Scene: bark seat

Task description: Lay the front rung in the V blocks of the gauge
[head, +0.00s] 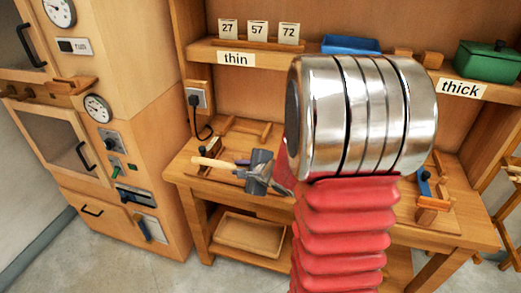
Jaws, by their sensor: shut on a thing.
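My gripper (257,171), grey and at the middle of the head view, is shut on a pale wooden rung (213,163). The rung sticks out to the left of the jaws, over the left part of the workbench. A low wooden fixture with a small dark-topped block (210,146) lies on the bench just behind and below the rung; it may be the gauge. I cannot make out its V blocks, nor whether the rung touches it. My arm hides the middle of the bench.
The workbench (180,172) has a shelf with number cards (257,32), a blue tray (350,45) and a green box (487,62). A blue-handled wooden device (430,200) stands at the bench's right. A wooden cabinet with gauges (98,108) is at left. An empty-looking tray (250,236) sits below.

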